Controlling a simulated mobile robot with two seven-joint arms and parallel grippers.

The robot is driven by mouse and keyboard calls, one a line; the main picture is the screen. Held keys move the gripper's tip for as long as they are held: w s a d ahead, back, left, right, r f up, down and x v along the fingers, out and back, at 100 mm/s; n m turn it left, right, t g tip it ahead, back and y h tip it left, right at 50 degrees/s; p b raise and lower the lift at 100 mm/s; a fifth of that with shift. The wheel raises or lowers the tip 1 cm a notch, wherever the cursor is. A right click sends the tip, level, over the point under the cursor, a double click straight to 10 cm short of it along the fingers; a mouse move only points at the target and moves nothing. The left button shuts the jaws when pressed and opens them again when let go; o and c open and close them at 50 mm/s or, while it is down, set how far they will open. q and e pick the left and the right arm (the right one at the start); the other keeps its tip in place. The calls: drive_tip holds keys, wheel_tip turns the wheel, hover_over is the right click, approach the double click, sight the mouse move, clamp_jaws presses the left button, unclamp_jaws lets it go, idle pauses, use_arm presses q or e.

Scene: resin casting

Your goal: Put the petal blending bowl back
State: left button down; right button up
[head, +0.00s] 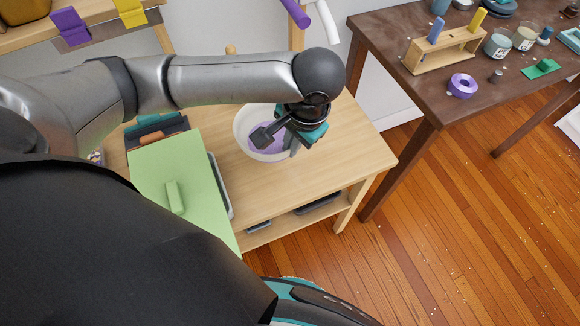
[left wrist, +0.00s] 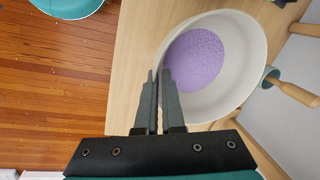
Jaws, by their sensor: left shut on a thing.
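The petal blending bowl (head: 239,138) is white and round, with purple material inside. It is at or just above the light wooden table (head: 345,155); I cannot tell whether it touches the top. My left gripper (head: 293,149) reaches down at the bowl's right side. In the left wrist view the bowl (left wrist: 248,70) shows large at the right, and my left gripper (left wrist: 159,76) has its fingers closed on the near rim. The bowl looks about level. The arm hides part of the bowl in the head view. My right gripper is not in view.
A wooden-handled tool (left wrist: 292,91) lies beyond the bowl. A dark brown table (head: 390,60) at the right carries jars, a wooden rack and purple tape. The light table is clear right of the bowl.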

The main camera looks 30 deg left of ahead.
use_arm(q)
drive_tip(key=b+x, duration=0.1)
drive_tip(key=x, duration=0.2)
drive_tip(key=d+b+x, duration=0.1)
drive_tip(key=x, duration=0.5)
drive_tip(key=shift+s+d+f+b, duration=0.15)
drive_tip(key=shift+s+d+b, duration=0.15)
drive_tip(key=shift+d+b, duration=0.1)
drive_tip(key=c, duration=1)
unclamp_jaws()
drive_tip(key=shift+f, duration=0.1)
drive_tip(key=shift+c, duration=0.2)
